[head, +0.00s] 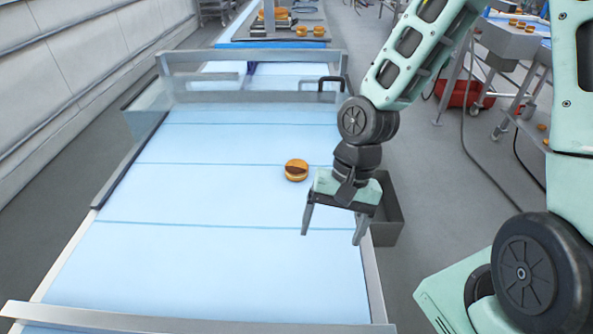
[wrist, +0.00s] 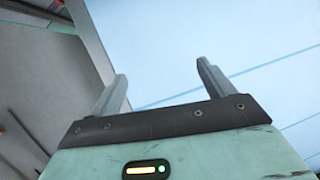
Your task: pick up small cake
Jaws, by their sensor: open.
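The small cake (head: 296,170) is round and golden brown with a darker patch on top. It sits on the light blue belt (head: 200,262), right of the belt's middle. My gripper (head: 333,238) is open and empty, with its fingers pointing down near the belt's right edge. In the head view the cake lies just left of and beyond the gripper, apart from it. In the wrist view my open fingers (wrist: 163,88) have only bare belt and the belt's edge around them. The cake is not visible in the wrist view.
Metal rails run along the belt's sides, with a metal frame (head: 250,57) across its far end. A grey bin (head: 388,222) stands at the right edge, behind my gripper. More cakes (head: 311,31) lie on a far surface. The belt's left and near parts are clear.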

